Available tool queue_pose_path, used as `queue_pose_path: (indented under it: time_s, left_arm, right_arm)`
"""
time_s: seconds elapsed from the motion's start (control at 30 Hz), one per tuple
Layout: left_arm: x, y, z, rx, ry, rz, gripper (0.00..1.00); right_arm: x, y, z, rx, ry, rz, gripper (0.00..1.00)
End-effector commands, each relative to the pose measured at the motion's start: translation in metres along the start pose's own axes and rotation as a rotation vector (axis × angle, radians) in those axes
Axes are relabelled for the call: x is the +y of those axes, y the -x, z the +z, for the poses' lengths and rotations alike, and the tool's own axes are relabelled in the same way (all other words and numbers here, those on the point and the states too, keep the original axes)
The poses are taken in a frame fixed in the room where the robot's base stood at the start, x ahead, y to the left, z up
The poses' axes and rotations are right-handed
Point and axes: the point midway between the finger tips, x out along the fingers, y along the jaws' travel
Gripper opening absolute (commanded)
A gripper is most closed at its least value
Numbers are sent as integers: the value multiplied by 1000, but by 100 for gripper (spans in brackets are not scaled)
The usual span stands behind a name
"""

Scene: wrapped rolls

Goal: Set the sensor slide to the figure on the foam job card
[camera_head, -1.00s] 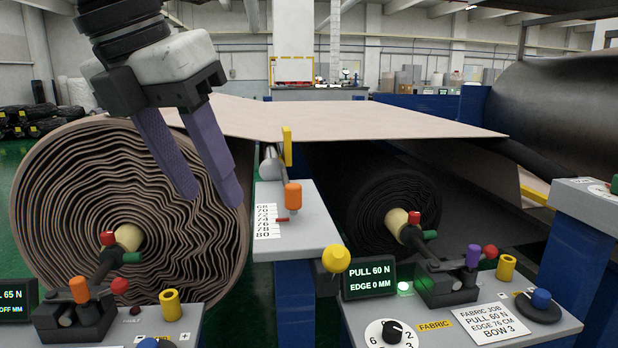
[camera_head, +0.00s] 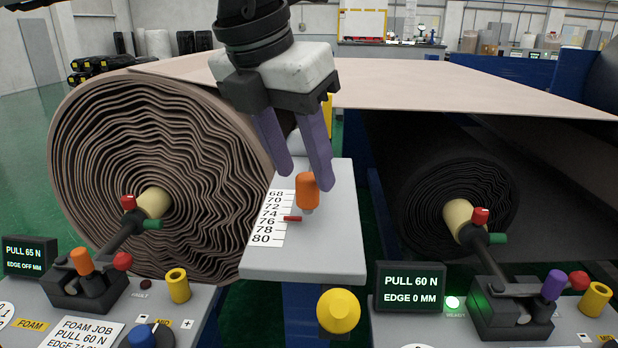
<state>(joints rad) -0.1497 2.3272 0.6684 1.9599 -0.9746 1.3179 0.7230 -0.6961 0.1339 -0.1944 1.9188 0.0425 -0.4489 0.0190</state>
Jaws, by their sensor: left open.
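The sensor slide has an orange knob (camera_head: 308,191) on a grey plate (camera_head: 335,225) with a white scale (camera_head: 268,222) running 68 to 80. Its red pointer (camera_head: 292,218) sits between the 74 and 76 marks, nearer 76. My left gripper (camera_head: 305,176) is open, with its purple fingers pointing down at the knob. The right finger overlaps the knob's edge in the view; I cannot tell whether they touch. The foam job card (camera_head: 88,332) at the bottom left reads PULL 60 N and an EDGE line, seemingly 71, cut by the frame. My right gripper is not in view.
A large foam roll (camera_head: 110,190) stands left of the plate, and a dark roll (camera_head: 440,205) stands to the right. A yellow knob (camera_head: 338,310) sits below the plate. The left display (camera_head: 28,258) reads PULL 65 N, EDGE OFF MM; the right display (camera_head: 410,288) reads PULL 60 N, EDGE 0 MM.

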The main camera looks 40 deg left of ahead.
Motion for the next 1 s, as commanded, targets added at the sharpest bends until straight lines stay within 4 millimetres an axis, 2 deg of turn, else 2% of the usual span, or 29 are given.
queue_pose_path:
  time_s: [0.03,0.2,0.57,0.83,1.0]
  left_arm:
    - [0,-9,-1,4,0,-2,43]
    - [0,-27,0,1,1,-1,43]
    - [0,-33,0,-1,1,-1,43]
    - [0,-32,0,-1,1,-1,0]
    - [2,-32,0,-2,5,1,0]
  right_arm:
    - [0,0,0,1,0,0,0]
    - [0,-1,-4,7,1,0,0]
    - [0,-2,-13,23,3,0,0]
    - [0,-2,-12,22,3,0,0]
    - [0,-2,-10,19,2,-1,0]
